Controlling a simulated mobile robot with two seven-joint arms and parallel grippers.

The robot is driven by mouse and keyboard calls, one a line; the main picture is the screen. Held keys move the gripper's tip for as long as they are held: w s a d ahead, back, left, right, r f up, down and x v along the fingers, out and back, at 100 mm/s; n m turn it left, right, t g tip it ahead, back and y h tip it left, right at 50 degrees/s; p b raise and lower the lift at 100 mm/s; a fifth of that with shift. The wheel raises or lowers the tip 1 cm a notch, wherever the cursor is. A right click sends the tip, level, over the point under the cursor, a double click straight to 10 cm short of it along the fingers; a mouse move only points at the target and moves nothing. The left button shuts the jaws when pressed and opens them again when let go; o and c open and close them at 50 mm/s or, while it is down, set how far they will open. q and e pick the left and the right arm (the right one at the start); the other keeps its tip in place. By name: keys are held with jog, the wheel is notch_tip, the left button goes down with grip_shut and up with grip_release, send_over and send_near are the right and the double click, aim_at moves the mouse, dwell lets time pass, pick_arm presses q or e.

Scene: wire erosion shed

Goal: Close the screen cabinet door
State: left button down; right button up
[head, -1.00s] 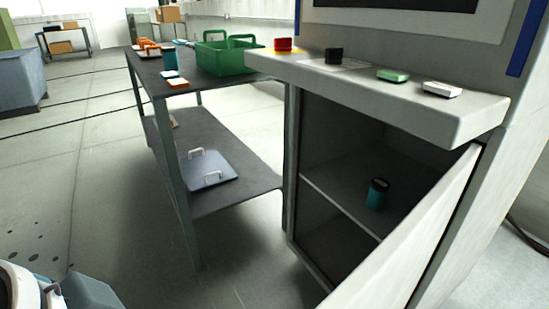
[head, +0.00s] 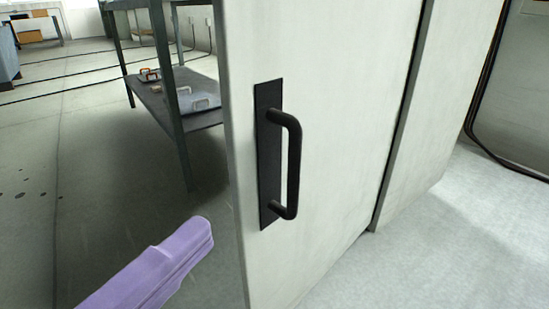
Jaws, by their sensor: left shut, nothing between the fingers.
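The screen cabinet door (head: 335,120) is a tall off-white panel filling the middle of the head view. A black bar handle (head: 292,165) on a dark plate is near its left, free edge. The door stands open, its free edge towards me and its far side at a dark vertical gap. The cabinet body (head: 455,100) shows to the right of that gap; its inside is hidden. My left gripper (head: 205,232), with purple fingers, is shut and empty at the lower left, left of the door's free edge and below the handle. My right gripper is not in view.
A dark metal table (head: 148,95) with a lower shelf stands behind the door's left edge. A grey tray with handles (head: 196,100) lies on that shelf. The floor at left and lower right is clear. A dark cable (head: 500,162) runs along the right.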

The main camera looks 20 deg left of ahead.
aim_at(228, 159)
pick_arm(q)
jog(key=w+p, duration=0.1)
jog(key=w, duration=0.6)
jog(key=w+p, duration=0.1)
jog(key=w, duration=0.3)
jog(key=shift+w+a+r+p, duration=0.15)
jog(key=shift+a+r+p, duration=0.05)
jog(key=shift+a+p, duration=0.15)
jog(key=shift+w+a, duration=0.15)
jog(key=shift+a, duration=0.15)
